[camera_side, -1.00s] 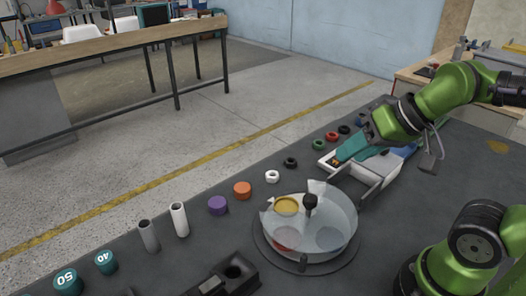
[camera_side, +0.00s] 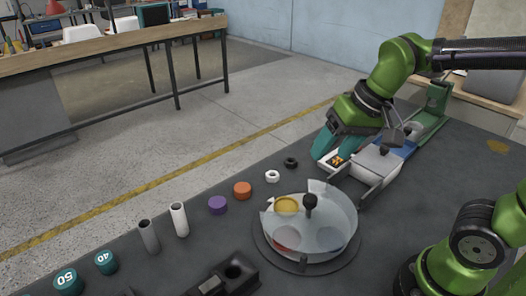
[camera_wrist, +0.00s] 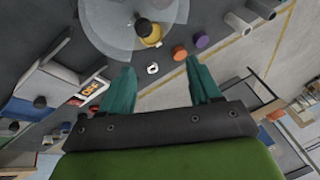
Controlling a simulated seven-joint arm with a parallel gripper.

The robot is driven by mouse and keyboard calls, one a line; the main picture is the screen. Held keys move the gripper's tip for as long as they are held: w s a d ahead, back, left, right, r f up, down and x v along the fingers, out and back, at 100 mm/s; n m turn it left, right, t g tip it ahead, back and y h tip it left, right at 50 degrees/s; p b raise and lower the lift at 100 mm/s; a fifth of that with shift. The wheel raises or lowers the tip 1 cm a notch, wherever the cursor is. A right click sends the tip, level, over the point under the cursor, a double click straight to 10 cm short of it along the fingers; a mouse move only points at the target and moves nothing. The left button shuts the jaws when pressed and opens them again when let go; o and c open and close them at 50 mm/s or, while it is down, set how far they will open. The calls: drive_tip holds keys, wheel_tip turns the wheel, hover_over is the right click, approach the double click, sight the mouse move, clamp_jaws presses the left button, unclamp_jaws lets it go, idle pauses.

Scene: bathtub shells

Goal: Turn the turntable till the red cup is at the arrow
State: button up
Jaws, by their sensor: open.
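The round turntable (camera_side: 305,262) stands on the dark table under a clear, partly open cover, with a black knob (camera_side: 310,201) on top. A yellow cup (camera_side: 286,205) shows at its back left. A faint reddish round shape (camera_side: 287,238), which looks like the red cup, shows through the cover at the front left. A small pale pointed mark (camera_side: 269,203) is at the left rim; I cannot tell if it is the arrow. My gripper (camera_wrist: 160,68) is open and empty, above and behind the turntable. The turntable (camera_wrist: 105,30) also shows in the wrist view.
A white nut (camera_side: 272,176), a black nut (camera_side: 290,162), and orange (camera_side: 242,190) and purple (camera_side: 217,205) caps line the table's far side. A tray with a grey box (camera_side: 379,160) is behind the turntable at right.

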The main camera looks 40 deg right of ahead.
sight(311, 199)
drive_tip(key=w+r+m+g+h, duration=0.2)
drive_tip(key=w+m+g, duration=0.2)
drive_tip(key=m, duration=0.1)
drive_tip(key=f, duration=1.6)
drive_tip(key=shift+s+a+f, duration=0.15)
drive_tip(key=shift+a+f, duration=0.1)
drive_tip(key=shift+f, duration=0.15)
clamp_jaws()
